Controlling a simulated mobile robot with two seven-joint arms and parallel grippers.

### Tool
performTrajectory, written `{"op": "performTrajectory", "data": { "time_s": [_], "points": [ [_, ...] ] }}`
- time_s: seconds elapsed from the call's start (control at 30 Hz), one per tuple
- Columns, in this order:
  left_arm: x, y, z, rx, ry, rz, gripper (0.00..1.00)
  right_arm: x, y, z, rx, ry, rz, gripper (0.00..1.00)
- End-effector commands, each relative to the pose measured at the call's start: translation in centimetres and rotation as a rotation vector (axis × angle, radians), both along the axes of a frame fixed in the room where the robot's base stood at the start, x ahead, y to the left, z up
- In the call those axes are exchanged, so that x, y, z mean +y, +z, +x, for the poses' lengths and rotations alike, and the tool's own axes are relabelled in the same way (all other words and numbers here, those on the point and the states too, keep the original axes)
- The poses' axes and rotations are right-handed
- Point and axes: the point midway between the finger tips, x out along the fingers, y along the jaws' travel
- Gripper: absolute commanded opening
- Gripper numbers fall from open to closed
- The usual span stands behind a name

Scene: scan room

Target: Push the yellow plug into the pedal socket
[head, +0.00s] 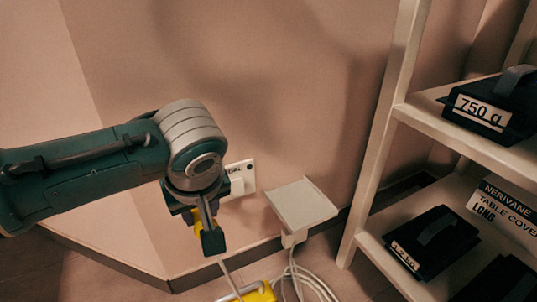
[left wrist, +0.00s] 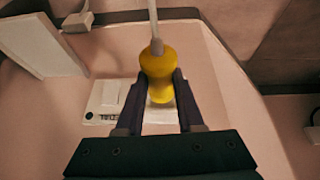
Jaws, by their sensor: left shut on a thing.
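My left gripper (head: 208,232) is shut on the yellow plug (left wrist: 157,66), near the wall. In the left wrist view the plug sits between the two fingers, with its pale cable (left wrist: 154,18) running up from its back end. In the head view the plug is mostly hidden behind the gripper. The white wall plate of the pedal socket (head: 242,177) is just behind and right of the gripper; it also shows in the left wrist view (left wrist: 106,100), its label partly covered. The plug overlaps the plate there; I cannot tell whether they touch. My right gripper is not in view.
A white box with a flat panel (head: 302,204) stands right of the socket, with coiled white cables (head: 305,285) below. A yellow object (head: 260,293) lies at the bottom edge. A shelf rack (head: 375,130) with black weights and a labelled box fills the right.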

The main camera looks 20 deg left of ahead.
Motion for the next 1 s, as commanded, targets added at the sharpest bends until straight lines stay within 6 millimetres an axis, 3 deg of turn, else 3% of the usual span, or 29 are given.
{"op": "performTrajectory", "data": {
  "time_s": [0.9, 0.93, 1.0],
  "points": [
    [1.3, 0.0, 1.1, -0.001, 0.000, 0.000, 0.00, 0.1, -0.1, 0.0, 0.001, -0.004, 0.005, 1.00],
    [1.3, 0.0, 1.1, -0.001, 0.000, 0.000, 0.38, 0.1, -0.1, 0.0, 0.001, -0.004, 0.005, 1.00],
    [1.3, 0.0, 1.1, -0.001, -0.001, 0.001, 0.45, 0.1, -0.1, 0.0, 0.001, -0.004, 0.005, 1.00]
  ]
}}
